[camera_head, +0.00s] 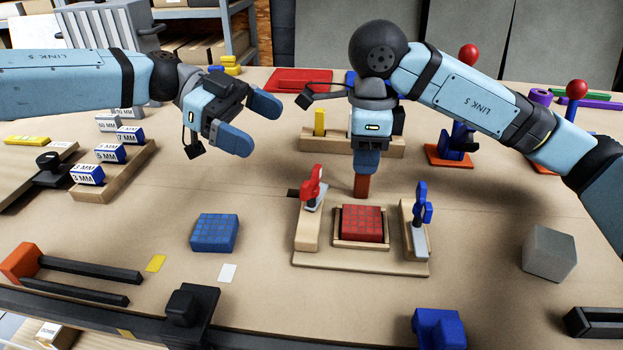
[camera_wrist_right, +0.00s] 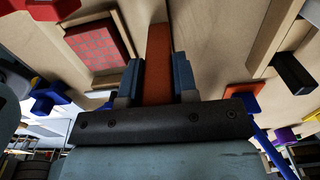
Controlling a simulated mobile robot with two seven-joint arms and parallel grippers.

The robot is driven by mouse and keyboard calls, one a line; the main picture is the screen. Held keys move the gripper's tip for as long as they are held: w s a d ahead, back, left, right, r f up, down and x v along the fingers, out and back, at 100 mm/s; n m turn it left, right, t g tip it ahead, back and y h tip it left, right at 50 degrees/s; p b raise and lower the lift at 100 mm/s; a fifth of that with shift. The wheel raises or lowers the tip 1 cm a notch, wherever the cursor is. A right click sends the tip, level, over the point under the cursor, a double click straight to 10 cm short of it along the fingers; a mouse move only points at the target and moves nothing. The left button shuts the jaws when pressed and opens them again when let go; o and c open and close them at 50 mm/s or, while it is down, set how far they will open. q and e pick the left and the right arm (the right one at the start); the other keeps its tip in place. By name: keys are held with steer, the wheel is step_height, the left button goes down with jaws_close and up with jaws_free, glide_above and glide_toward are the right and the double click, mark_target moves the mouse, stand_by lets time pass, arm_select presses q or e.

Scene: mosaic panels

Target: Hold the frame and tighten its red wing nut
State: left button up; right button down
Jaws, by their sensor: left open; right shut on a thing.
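A wooden frame (camera_head: 345,262) sits mid-table with a red tiled panel (camera_head: 361,224) in its middle. A red wing nut (camera_head: 312,187) stands on the frame's left block, and a blue one (camera_head: 423,204) on its right block. My right gripper (camera_head: 365,170) is behind the panel, pointing down, shut on a red-brown bar (camera_head: 361,187). The right wrist view shows the bar (camera_wrist_right: 158,65) between its fingers (camera_wrist_right: 158,82), with the panel (camera_wrist_right: 98,45) beside it. I cannot tell whether the bar joins the frame. My left gripper (camera_head: 250,120) is open and empty, above the table, up and left of the red wing nut.
A blue tiled panel (camera_head: 214,232) lies left of the frame. A grey cube (camera_head: 549,252) is at the right, and a blue block (camera_head: 438,328) at the front. A wooden rail (camera_head: 345,145) stands behind my right gripper. Labelled blue-and-white blocks stand on a rack (camera_head: 120,172) at the left.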

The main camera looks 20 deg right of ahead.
mark_target(312, 181)
arm_select(q)
steer(key=shift+g+y, duration=0.4)
steer(key=s+d+f, duration=0.4)
steer(key=s, duration=0.1)
steer(key=s+d+f, duration=0.2)
steer(key=s, duration=0.1)
steer(key=shift+s+f, duration=0.1)
steer(key=shift+f, duration=0.05)
steer(key=c, duration=0.9)
